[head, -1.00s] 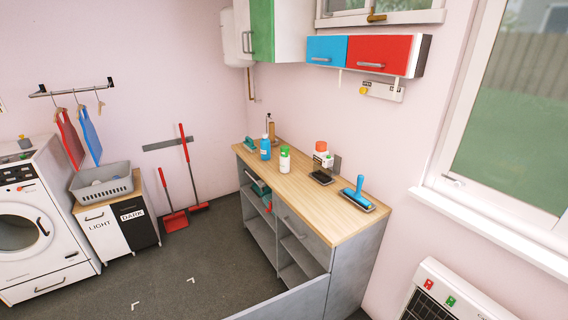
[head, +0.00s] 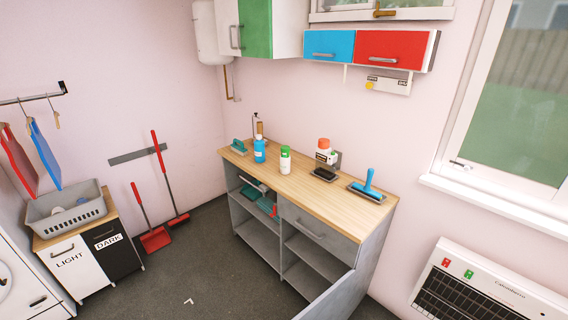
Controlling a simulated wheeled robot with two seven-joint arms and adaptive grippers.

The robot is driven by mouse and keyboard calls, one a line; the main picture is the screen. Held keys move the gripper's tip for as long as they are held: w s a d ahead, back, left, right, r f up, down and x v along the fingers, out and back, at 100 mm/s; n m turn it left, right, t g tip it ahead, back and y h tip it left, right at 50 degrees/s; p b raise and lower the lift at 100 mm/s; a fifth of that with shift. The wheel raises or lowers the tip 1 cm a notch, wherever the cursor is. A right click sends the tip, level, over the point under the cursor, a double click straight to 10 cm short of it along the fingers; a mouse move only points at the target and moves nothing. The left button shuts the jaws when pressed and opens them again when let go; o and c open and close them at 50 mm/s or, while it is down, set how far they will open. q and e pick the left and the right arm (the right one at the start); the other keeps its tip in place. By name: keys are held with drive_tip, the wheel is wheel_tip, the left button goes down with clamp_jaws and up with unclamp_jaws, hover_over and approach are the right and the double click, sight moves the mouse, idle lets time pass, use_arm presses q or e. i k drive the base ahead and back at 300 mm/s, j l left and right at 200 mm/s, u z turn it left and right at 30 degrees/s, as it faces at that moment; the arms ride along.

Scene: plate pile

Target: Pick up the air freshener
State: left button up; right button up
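Several bottles stand on the wooden counter (head: 318,192) in the head view. They are a blue bottle (head: 260,150), a white bottle with a green cap (head: 285,161) and a white container with an orange-red cap (head: 323,152). The labels are too small to read, so I cannot tell which one is the air freshener. A small white box with a yellow part (head: 388,85) is on the wall above the counter. Neither of my grippers is in view.
A blue-handled tool (head: 366,190) and a dark flat object (head: 325,175) lie on the counter. A grey cabinet door (head: 325,299) stands open in front. A heater (head: 486,283) is at the lower right. Laundry bins (head: 88,255) stand left. The dark floor (head: 200,268) between is mostly clear.

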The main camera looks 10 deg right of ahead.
sight(285, 162)
drive_tip(key=i+j+z, duration=0.1)
drive_tip(key=j, duration=0.2)
drive_tip(key=i+j+z, duration=0.1)
drive_tip(key=j, duration=0.25)
drive_tip(key=i+j+z, duration=0.1)
drive_tip(key=j, duration=0.25)
drive_tip(key=i+j+z, duration=0.15)
drive_tip(key=i+j, duration=0.15)
drive_tip(key=j, duration=0.15)
drive_tip(key=i+j+z, duration=0.15)
drive_tip(key=j, duration=0.3)
drive_tip(key=i+j+z, duration=0.3)
drive_tip(key=i+j, duration=0.25)
drive_tip(key=i+z, duration=0.25)
drive_tip(key=i, duration=0.35)
drive_tip(key=i+l+z, duration=0.2)
drive_tip(key=i, duration=0.3)
